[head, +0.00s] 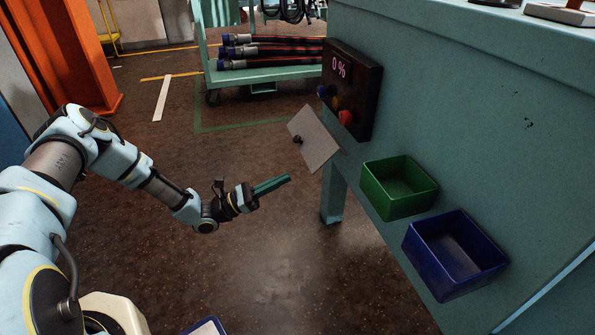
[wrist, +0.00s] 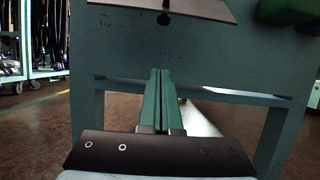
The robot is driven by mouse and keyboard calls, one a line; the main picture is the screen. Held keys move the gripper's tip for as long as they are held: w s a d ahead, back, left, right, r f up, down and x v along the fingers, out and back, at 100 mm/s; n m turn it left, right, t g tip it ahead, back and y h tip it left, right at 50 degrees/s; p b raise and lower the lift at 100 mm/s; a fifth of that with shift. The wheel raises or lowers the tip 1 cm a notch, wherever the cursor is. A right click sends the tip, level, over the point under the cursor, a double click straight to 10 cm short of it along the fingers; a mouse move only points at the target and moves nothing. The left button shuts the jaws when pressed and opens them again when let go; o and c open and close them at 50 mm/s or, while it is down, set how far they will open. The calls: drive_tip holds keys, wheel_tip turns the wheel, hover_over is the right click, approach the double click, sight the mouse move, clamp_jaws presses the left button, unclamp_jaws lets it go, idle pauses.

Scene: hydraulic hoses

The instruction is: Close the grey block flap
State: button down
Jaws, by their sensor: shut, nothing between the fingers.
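The grey flap (head: 314,139) is a flat plate with a small dark knob. It stands out at an angle from the dark block (head: 353,90) on the side of the teal bench, so it is open. In the wrist view the flap (wrist: 205,9) shows at the top edge, with the dark knob below it. My gripper (head: 288,179) has green fingers pressed together and empty. It is below and to the left of the flap in the head view, apart from it. In the wrist view the fingertips (wrist: 160,72) point toward the bench, below the flap.
The block has a "0 %" display and blue, yellowish and red connectors. A green bin (head: 400,187) and a blue bin (head: 455,254) hang on the bench (head: 480,110) to the right. A cart (head: 262,75) with hoses stands behind. The floor around my gripper is clear.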

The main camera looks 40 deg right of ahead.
sight(310, 135)
drive_tip(key=s+d+r, duration=0.2)
drive_tip(key=d+r, duration=0.3)
drive_tip(key=r, duration=0.1)
drive_tip(key=shift+s+d+r+b, duration=0.15)
drive_tip(key=shift+d+r+b, duration=0.15)
drive_tip(key=shift+d+b, duration=0.15)
drive_tip(key=shift+a+r, duration=0.1)
drive_tip(key=shift+r, duration=0.05)
drive_tip(key=shift+a+r+y+p, duration=0.1)
drive_tip(key=shift+a+y+p, duration=0.1)
drive_tip(key=shift+y+p, duration=0.35)
drive_tip(key=shift+w+a+r+t+p, duration=0.2)
drive_tip(key=shift+t+p, duration=0.1)
drive_tip(key=shift+p, duration=0.2)
